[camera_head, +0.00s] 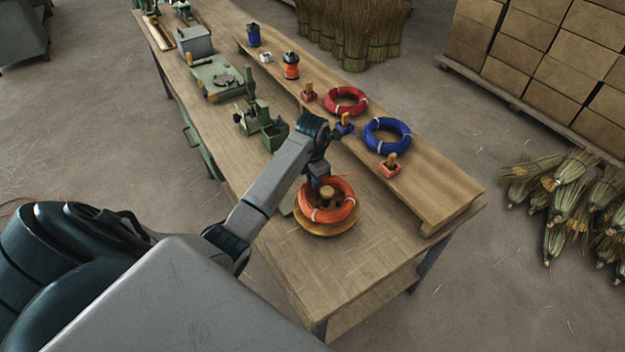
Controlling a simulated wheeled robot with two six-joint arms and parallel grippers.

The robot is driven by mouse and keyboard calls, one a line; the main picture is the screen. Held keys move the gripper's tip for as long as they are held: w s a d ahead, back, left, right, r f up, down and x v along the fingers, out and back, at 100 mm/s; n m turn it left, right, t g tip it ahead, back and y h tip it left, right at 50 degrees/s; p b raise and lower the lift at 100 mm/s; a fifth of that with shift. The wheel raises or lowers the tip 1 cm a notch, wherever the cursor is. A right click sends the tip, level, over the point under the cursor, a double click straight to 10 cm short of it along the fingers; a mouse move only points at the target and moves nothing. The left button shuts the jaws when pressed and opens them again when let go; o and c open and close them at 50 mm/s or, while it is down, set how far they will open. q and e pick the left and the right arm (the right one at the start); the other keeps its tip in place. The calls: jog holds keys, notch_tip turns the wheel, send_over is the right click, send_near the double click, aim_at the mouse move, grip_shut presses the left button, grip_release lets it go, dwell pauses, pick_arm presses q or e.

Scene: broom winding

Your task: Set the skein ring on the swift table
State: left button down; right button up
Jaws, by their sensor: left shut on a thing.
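An orange skein ring (346,211) is at the round wooden swift table (326,231) near the front end of the bench. The ring surrounds the swift's wooden hub (327,192). Whether it rests fully on the disc or is held slightly above, I cannot tell. My left gripper (316,188) is shut on the back left part of the orange ring, and the gripper partly hides that part. My right gripper is not in view.
A raised shelf along the bench's right side holds a red ring (345,100), a blue ring (387,134) and several small pegs. Green machinery (217,78) stands farther back on the bench. The bench's front end (330,275) is clear.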

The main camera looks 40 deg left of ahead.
pick_arm(q)
jog(key=shift+f+b, duration=0.4)
jog(key=shift+f, duration=0.1)
jog(key=c, duration=1.7)
grip_release()
jog(key=shift+r+p, duration=3)
jog(key=shift+r, duration=1.35)
jog(key=shift+r+p, duration=0.35)
jog(key=shift+r, duration=0.85)
